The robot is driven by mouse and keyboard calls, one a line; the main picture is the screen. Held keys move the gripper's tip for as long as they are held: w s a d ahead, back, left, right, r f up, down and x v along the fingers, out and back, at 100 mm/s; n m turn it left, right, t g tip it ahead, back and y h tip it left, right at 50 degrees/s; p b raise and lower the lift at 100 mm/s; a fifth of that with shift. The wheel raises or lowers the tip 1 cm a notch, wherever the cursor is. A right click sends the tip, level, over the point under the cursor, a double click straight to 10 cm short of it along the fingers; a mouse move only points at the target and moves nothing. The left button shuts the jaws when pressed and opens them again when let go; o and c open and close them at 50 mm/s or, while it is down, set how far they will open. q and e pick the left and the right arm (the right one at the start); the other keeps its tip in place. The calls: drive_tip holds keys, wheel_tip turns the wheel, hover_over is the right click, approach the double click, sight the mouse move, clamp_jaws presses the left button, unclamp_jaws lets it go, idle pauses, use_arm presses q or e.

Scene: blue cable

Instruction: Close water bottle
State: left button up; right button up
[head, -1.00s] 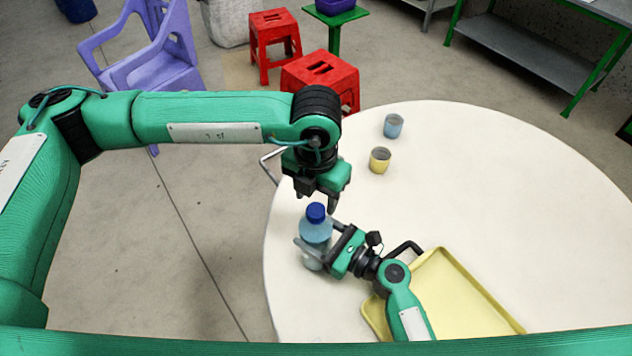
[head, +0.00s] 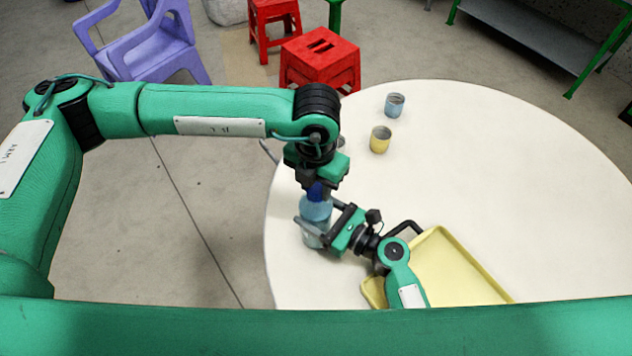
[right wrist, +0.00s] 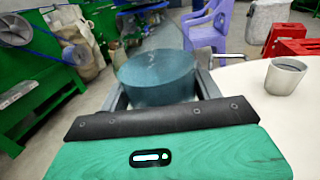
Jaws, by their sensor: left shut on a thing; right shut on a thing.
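The water bottle (head: 315,210) is light blue and see-through. It stands upright on the round white table (head: 480,185) near its left edge. Its dark blue cap (head: 317,192) is on top. My left gripper (head: 318,187) points down from above and is shut on the cap, partly hiding it. My right gripper (head: 318,226) comes from the right and is shut around the bottle's body. In the right wrist view the bottle (right wrist: 158,78) sits between the two fingers; the cap cannot be made out there.
A yellow tray (head: 450,268) lies right of the bottle, beside my right arm. A blue cup (head: 394,105) and a yellow cup (head: 380,140) stand farther back. The table's right side is clear. Red stools (head: 320,60) and a purple chair (head: 150,45) stand on the floor beyond.

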use_arm(q)
drive_tip(key=m, duration=1.5)
drive_tip(key=shift+m, duration=0.3)
drive_tip(key=o, duration=1.2)
drive_tip(key=shift+c, duration=0.2)
wheel_tip(320, 180, up, 12)
